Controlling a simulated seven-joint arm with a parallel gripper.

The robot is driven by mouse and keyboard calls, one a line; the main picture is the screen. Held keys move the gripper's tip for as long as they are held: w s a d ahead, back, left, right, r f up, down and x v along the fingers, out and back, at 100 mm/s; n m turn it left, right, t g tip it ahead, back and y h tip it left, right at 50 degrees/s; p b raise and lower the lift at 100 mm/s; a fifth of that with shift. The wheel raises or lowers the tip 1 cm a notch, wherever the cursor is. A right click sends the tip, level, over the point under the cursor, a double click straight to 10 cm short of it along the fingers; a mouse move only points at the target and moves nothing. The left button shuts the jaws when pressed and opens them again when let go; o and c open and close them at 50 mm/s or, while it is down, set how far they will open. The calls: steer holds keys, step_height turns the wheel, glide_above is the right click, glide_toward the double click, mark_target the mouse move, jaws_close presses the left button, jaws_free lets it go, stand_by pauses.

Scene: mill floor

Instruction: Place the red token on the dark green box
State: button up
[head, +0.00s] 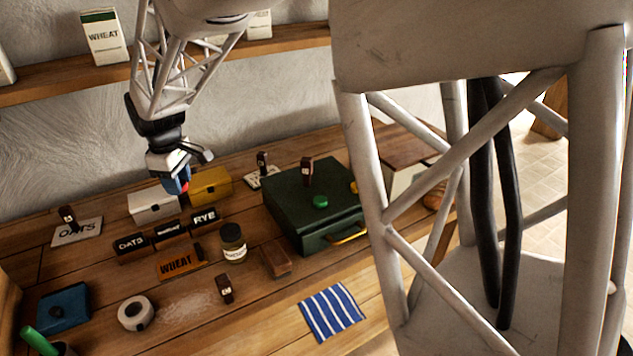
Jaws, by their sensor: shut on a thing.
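A white box (152,207) and a yellow box (210,188) stand below my gripper. Label blocks, a jar (233,242), a brown block (275,260), a tape roll (136,313), a blue box (64,308) and a striped cloth (331,311) lie nearer the front.

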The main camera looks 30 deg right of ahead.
steer(key=s+d+f+m, duration=0.2)
steer(key=s+d, duration=0.9)
steer(key=s, duration=0.2)
steer(key=s+d+f+m, duration=0.2)
steer(key=s+d+f, duration=0.1)
steer(key=s+d, duration=0.8)
steer(key=shift+s, duration=1.2)
steer(key=shift+w+d, duration=0.1)
steer(key=shift+w, duration=0.05)
glide_above(300, 212)
steer(key=shift+f, duration=0.8)
steer(key=shift+f, duration=1.75)
steer(key=shift+f, duration=0.2)
